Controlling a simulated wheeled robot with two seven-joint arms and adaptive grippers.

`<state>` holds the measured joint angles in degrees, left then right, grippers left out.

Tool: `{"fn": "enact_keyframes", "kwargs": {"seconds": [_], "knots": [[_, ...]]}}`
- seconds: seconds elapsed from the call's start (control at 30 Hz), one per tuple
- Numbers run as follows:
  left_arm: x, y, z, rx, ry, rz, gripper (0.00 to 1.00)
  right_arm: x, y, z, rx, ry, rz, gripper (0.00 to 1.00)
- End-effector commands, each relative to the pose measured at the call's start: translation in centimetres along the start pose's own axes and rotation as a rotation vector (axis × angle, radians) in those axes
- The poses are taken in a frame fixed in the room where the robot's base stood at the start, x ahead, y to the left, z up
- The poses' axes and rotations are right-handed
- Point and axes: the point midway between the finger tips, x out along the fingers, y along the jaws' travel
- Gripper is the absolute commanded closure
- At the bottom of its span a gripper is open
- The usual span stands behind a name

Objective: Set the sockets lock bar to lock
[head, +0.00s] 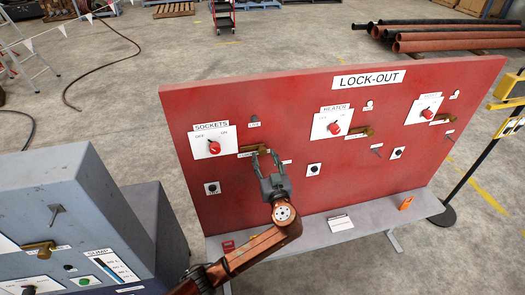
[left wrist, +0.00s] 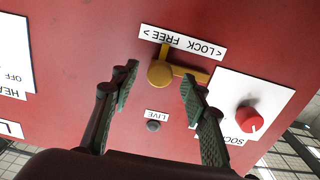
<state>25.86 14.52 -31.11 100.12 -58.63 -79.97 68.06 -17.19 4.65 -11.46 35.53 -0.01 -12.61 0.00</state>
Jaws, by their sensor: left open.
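The brass sockets lock bar (head: 251,150) is on the red board, just right of the sockets panel (head: 228,139). In the left wrist view, the lock bar (left wrist: 190,74) runs from a round hub toward the red knob, under an upside-down LOCK FREE label (left wrist: 182,42). My left gripper (head: 265,158) is open in front of the board at the bar's hub end. In the left wrist view its fingertips (left wrist: 158,81) lie either side of the hub; I cannot tell whether they touch it. My right gripper is not in view.
The red sockets knob (head: 214,148) is left of the bar. Heater lock bar (head: 361,132) and another brass bar (head: 441,117) sit farther right. A grey shelf (head: 300,229) runs below the board. A grey cabinet (head: 60,215) stands at left.

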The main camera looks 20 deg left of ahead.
Motion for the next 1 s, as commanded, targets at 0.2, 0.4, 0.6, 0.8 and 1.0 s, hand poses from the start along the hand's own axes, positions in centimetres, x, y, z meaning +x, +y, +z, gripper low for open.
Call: {"fn": "enact_keyframes", "kwargs": {"seconds": [0.2,0.4,0.6,0.8,1.0], "knots": [[2.8,0.0,-0.1,0.002,0.0,0.0,0.58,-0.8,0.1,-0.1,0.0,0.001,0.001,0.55],[3.6,-0.1,0.1,0.001,-0.002,0.0,0.58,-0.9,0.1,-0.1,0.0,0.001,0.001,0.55],[3.6,0.0,0.1,0.001,-0.003,0.0,0.59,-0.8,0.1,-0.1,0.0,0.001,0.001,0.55],[3.6,0.0,0.1,0.001,-0.003,0.0,0.73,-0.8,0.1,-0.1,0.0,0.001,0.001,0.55],[3.5,0.0,0.1,0.001,-0.003,0.0,0.87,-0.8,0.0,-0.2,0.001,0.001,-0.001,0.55]]}}
